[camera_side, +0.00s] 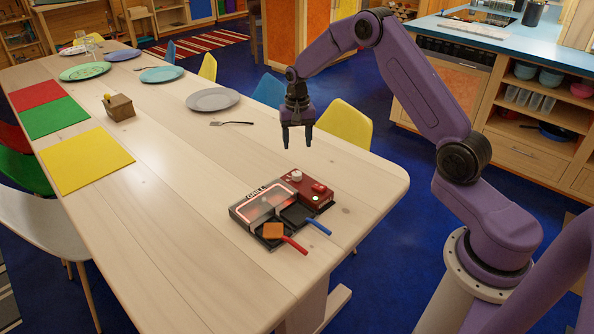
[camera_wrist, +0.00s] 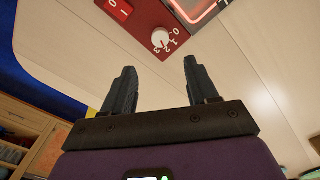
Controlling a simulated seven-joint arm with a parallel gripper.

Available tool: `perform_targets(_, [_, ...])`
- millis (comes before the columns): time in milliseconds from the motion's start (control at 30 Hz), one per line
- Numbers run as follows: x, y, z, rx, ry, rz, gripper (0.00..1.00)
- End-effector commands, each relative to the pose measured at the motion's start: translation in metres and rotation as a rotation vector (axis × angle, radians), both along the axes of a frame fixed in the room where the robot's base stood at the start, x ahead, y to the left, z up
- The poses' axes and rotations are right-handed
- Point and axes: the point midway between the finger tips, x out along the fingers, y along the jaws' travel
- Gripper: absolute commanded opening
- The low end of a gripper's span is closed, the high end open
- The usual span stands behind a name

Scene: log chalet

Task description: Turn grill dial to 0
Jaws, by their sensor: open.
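The grill (camera_side: 262,202) sits near the right end of the wooden table, with a glowing element under its cover. Its red control panel (camera_side: 303,190) carries the white grill dial (camera_side: 296,175). In the wrist view the dial (camera_wrist: 160,38) has the numbers 0, 1, 2 and 3 around one side. Its exact setting is too small to tell. My gripper (camera_side: 297,143) is open and empty, pointing down above and behind the panel. In the wrist view its two fingers (camera_wrist: 160,66) are apart, with the dial beyond the gap, not touched.
Pans with a red handle (camera_side: 294,245) and a blue handle (camera_side: 318,226) stick out in front. A fork (camera_side: 231,123) and grey plate (camera_side: 212,99) lie farther back. A yellow chair (camera_side: 345,124) stands behind.

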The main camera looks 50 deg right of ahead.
Motion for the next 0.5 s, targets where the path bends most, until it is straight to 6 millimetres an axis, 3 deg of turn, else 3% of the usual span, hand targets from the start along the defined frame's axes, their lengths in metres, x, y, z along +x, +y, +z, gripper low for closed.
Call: perform_targets(500, [0.000, 0.000, -0.094, 0.000, 0.001, 0.002, 0.58])
